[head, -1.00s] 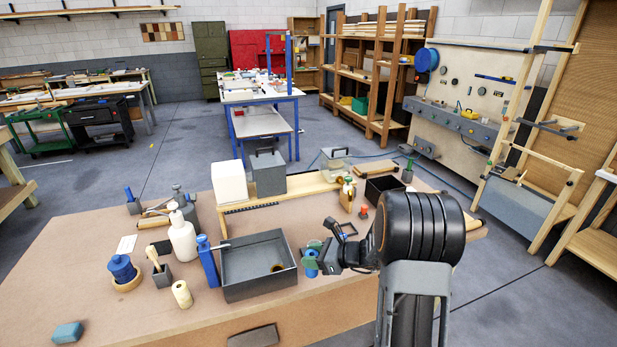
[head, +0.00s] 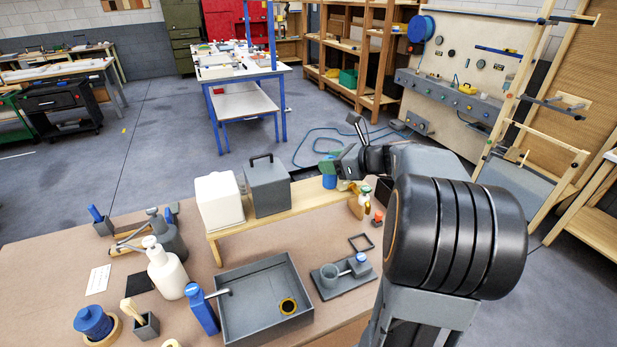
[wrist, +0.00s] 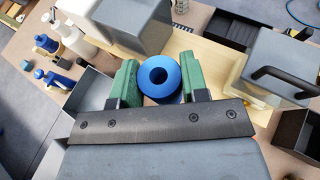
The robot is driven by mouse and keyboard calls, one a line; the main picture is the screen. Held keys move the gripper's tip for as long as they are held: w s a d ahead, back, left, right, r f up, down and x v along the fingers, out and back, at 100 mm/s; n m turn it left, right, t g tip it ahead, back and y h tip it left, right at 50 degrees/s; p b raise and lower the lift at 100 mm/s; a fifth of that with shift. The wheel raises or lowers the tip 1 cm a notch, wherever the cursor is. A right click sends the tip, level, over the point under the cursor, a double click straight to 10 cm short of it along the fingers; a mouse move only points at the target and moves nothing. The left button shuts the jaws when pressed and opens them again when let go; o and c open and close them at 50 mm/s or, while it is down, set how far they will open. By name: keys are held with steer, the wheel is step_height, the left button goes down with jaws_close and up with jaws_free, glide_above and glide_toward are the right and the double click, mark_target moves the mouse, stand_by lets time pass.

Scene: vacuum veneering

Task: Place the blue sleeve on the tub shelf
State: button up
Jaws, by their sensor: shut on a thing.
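The blue sleeve (wrist: 160,76), a short ring with a dark bore, sits between the green pads of my gripper (wrist: 159,90) in the wrist view. My gripper is shut on it. In the head view my gripper (head: 331,170) holds the sleeve (head: 329,182) over the right part of the tub shelf, right of the grey box. The tub shelf (head: 312,197) is a long, pale wooden board raised above the bench; its bare top (wrist: 207,66) shows behind the sleeve. I cannot tell the exact gap between sleeve and board.
A grey box (head: 268,188) and a white box (head: 219,202) stand on the shelf's left part. A clear tub with a dark handle (wrist: 270,72) stands to the right in the wrist view. A grey tray (head: 232,325) and a small fixture (head: 345,283) lie in front.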

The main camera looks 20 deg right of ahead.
steer(key=w+f, duration=0.3)
steer(key=w+a+f+p, duration=0.1)
steer(key=w+f, duration=0.1)
steer(key=f, duration=0.1)
steer(key=w+f+p, duration=0.1)
steer(key=w+f, duration=0.2)
steer(key=f, duration=0.1)
steer(key=shift+w+a, duration=0.35)
steer(key=shift+f, duration=0.4)
